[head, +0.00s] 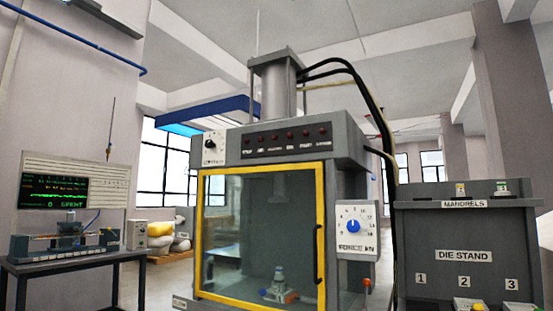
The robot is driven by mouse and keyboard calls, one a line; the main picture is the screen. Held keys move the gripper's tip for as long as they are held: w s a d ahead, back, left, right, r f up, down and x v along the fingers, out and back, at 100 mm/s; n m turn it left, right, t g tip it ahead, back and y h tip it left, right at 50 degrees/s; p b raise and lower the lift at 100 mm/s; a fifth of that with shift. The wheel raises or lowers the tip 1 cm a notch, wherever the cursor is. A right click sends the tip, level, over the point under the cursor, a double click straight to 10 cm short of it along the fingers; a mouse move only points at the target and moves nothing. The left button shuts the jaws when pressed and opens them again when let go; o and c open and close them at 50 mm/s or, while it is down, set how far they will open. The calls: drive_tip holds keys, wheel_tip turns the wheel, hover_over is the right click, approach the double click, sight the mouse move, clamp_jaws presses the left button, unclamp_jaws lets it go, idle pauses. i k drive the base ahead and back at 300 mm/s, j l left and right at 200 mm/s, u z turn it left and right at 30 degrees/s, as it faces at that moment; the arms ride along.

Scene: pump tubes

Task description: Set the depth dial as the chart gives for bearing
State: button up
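A small white plate with a black knob (210,145) sits at the upper left of the grey press (344,140). Its label is too blurred to read, so I cannot tell if it is the depth dial. A larger white panel with a blue dial (353,226) is on the press's right side, labelled "FORCE kN"; its pointer seems to be near the top. I cannot make out a chart or the word bearing. My gripper is not in view.
A yellow-framed clear door (322,240) closes the press front. A row of red lamps (291,134) is above it. A die stand (470,235) with mandrels is at right. A table (60,265) with a small machine and green-text screen (55,191) is at left.

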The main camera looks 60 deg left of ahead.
sight(209, 143)
drive_tip(key=u, duration=1.4)
drive_tip(key=i+u, duration=0.1)
drive_tip(key=u, duration=0.35)
drive_tip(key=i+u, duration=0.1)
drive_tip(key=u, duration=0.35)
drive_tip(key=i+u, duration=0.1)
drive_tip(key=u, duration=0.35)
drive_tip(key=i+l+u, duration=0.1)
drive_tip(key=u, duration=0.4)
